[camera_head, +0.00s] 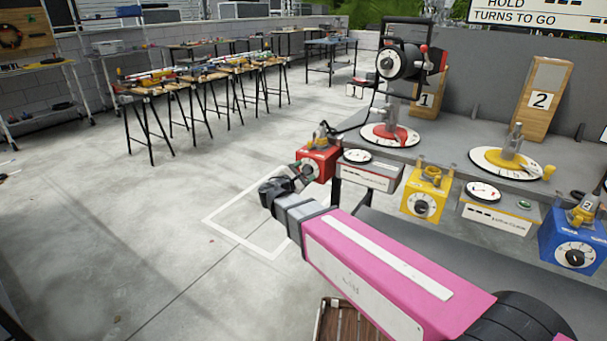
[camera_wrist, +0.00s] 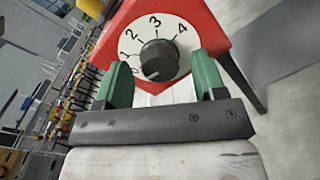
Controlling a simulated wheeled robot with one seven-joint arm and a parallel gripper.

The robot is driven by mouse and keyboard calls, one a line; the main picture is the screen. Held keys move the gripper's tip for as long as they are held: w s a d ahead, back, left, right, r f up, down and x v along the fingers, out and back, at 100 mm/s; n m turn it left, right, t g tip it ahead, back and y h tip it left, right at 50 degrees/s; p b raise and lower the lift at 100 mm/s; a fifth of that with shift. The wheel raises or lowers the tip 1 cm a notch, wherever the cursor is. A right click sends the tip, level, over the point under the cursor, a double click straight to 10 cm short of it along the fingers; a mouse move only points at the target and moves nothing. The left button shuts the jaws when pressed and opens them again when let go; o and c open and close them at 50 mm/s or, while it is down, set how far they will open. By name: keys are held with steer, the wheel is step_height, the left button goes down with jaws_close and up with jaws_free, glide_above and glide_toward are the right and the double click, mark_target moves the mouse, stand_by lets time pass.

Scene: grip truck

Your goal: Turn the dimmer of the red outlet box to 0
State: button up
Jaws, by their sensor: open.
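The red outlet box (camera_head: 318,158) stands at the near left end of the grey bench in the head view. In the wrist view the red box (camera_wrist: 208,22) fills the top middle. Its white dial face shows the numbers 0 to 4 around a black dimmer knob (camera_wrist: 158,60). A small pale mark on the knob sits at its lower left, roughly toward the 0. My gripper (camera_head: 299,179) is right in front of the dial. In the wrist view its green fingers (camera_wrist: 160,68) are open, one on each side of the knob. I cannot tell whether they touch it.
A white gauge box (camera_head: 370,176), a yellow outlet box (camera_head: 424,202), another gauge box (camera_head: 497,216) and a blue outlet box (camera_head: 573,248) line the bench front. Work tables (camera_head: 210,80) stand at the back left.

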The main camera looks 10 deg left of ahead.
steer(key=v, duration=1)
steer(key=shift+s+a, duration=0.2)
steer(key=shift+s, duration=0.1)
